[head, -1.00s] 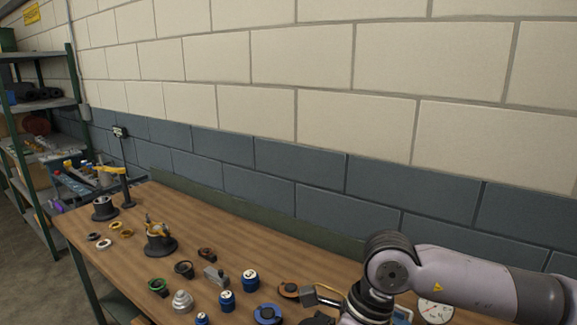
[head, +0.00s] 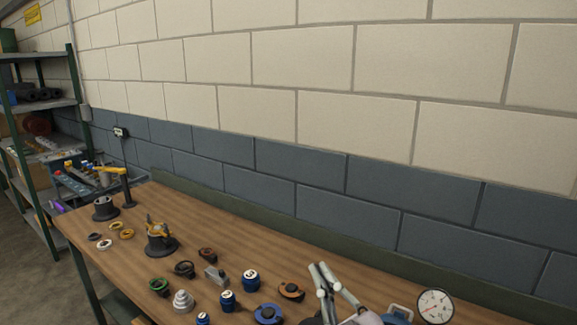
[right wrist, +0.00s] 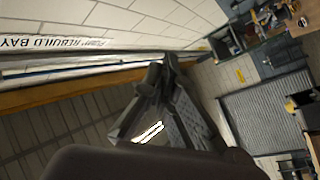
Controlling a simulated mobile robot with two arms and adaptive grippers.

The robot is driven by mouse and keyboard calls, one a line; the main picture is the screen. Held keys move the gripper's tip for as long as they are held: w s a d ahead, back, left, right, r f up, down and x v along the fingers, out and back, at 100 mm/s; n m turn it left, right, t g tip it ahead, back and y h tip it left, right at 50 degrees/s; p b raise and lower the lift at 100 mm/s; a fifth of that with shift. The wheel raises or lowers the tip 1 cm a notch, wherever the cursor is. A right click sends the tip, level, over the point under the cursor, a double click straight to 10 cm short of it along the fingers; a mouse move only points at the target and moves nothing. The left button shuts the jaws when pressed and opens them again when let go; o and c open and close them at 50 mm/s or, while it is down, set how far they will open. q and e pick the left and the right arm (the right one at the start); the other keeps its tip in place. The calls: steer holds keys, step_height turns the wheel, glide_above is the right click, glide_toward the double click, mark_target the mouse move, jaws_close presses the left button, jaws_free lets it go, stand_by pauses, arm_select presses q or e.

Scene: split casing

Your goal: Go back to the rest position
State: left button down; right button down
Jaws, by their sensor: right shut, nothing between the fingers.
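My right gripper (head: 319,267) shows at the bottom of the head view, its pale grey fingers pointing up in front of the wooden bench (head: 215,230). The fingers are shut with nothing between them. In the right wrist view the dark gripper (right wrist: 168,65) stands out over the room, clear of any part. My left gripper is not in view. On the bench stand a dark casing part with a yellow piece on it (head: 158,243) and another dark casing part (head: 105,209).
Blue-sided cylinders (head: 227,300), an orange-topped part (head: 291,290), a dial gauge (head: 435,306) and several rings (head: 126,234) lie on the bench. A block wall (head: 330,210) rises behind it. A shelf rack (head: 45,180) stands at the left. The bench's back strip is clear.

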steer(key=s+d+f+m+g+h, duration=0.2)
steer(key=s+d+f+m+g, duration=0.15)
steer(key=f, duration=0.55)
steer(key=s+d+f+m+g+h, duration=0.25)
steer(key=d+f, duration=0.25)
steer(key=f, duration=0.3)
steer(key=s+d+f+m+g+h, duration=0.2)
steer(key=s+d+f+g+h, duration=0.15)
steer(key=f, duration=0.55)
steer(key=s+d+f+m+g, duration=0.1)
steer(key=s+f+g, duration=0.25)
steer(key=s, duration=0.35)
steer(key=s+d+f+m+g, duration=0.1)
steer(key=s+d+f+g, duration=0.15)
steer(key=s+f, duration=0.4)
step_height(320, 180, down, 26)
steer(key=s+a+f+g+b, duration=0.1)
steer(key=s+g+b, duration=0.1)
steer(key=b, duration=0.3)
steer(key=s+d+f+b, duration=0.1)
steer(key=s+f+b, duration=0.1)
steer(key=s+f, duration=0.6)
steer(key=s+d+f+g+b, duration=0.1)
steer(key=s+d+f+b, duration=0.1)
steer(key=s+f, duration=0.7)
step_height(320, 180, down, 6)
steer(key=shift+r+n+b, duration=0.2)
steer(key=shift+n+b, duration=0.2)
steer(key=shift+b, duration=0.1)
